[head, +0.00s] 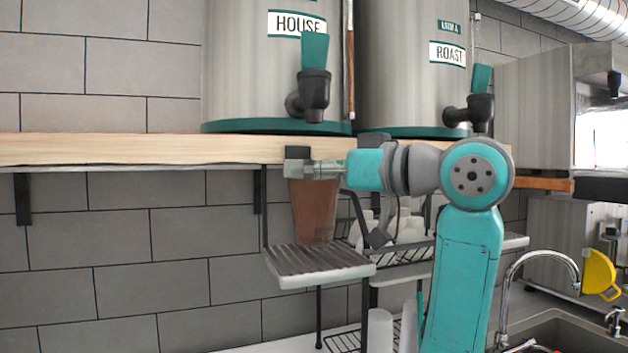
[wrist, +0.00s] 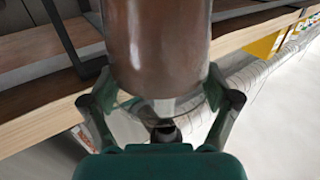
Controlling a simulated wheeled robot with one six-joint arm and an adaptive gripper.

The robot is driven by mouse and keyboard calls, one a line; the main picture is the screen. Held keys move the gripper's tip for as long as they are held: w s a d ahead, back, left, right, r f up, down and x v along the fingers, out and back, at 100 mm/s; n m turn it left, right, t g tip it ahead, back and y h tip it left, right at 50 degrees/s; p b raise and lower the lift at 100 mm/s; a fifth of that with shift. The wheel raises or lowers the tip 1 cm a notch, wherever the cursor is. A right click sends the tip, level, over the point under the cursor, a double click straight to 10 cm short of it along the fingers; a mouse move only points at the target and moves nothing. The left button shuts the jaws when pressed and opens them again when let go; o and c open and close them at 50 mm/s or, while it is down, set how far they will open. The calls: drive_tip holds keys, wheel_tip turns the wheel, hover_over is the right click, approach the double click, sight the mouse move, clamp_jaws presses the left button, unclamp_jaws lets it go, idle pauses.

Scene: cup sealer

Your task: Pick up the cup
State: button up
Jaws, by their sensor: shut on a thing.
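A tall brown cup (head: 314,212) stands upright at the ribbed drip tray (head: 318,264) under the wooden shelf; I cannot tell whether its base touches the tray. My gripper (head: 314,170) reaches in from the right and is shut on the cup near its top. The rim is partly hidden by my gripper. In the wrist view the brown cup (wrist: 155,45) fills the top middle, and the fingers of my gripper (wrist: 160,100) sit on both sides of it.
The wooden shelf (head: 120,149) runs close above my gripper and carries two metal dispensers, HOUSE (head: 245,75) and ROAST (head: 400,85), with black taps. White cups (head: 408,228) stand on a rack behind my arm. A sink faucet (head: 540,256) is at the lower right.

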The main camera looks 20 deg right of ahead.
wheel_tip(320, 180, up, 2)
drive_tip(key=shift+s+d+r, duration=0.1)
drive_tip(key=shift+s+d, duration=0.05)
drive_tip(key=v, duration=1.7)
drive_tip(key=shift+s, duration=0.3)
drive_tip(key=shift+d, duration=0.25)
